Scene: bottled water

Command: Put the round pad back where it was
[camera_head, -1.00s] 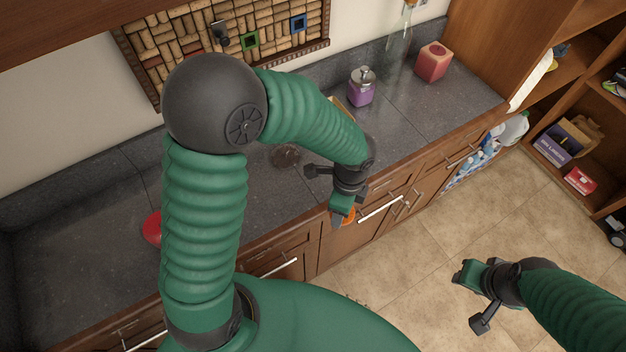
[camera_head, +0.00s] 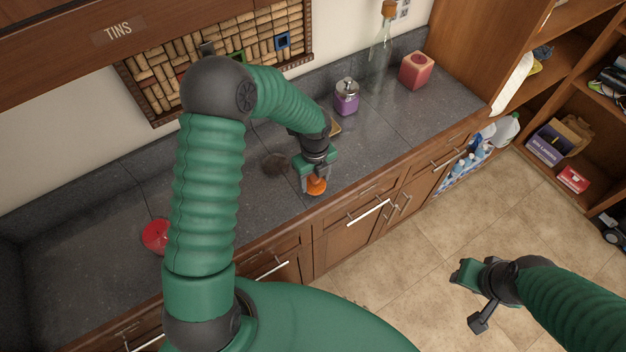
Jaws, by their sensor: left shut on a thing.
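My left gripper (camera_head: 314,190) points down over the front part of the grey counter and is shut on a small orange thing (camera_head: 317,184). The orange thing looks rounded and is probably the round pad, but the fingers hide part of it. I cannot tell whether it touches the counter. A dark brownish round patch (camera_head: 275,163) is on the counter just left of the gripper; I cannot tell if it is a mark or a flat object. My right gripper (camera_head: 472,296) is open and empty above the tiled floor at the lower right.
A red round object (camera_head: 155,236) lies on the counter (camera_head: 90,262) at the left, partly behind my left arm. A purple jar (camera_head: 346,98), a red block-like candle (camera_head: 416,70) and a corked glass bottle (camera_head: 381,45) stand toward the back right. The counter's middle right is clear.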

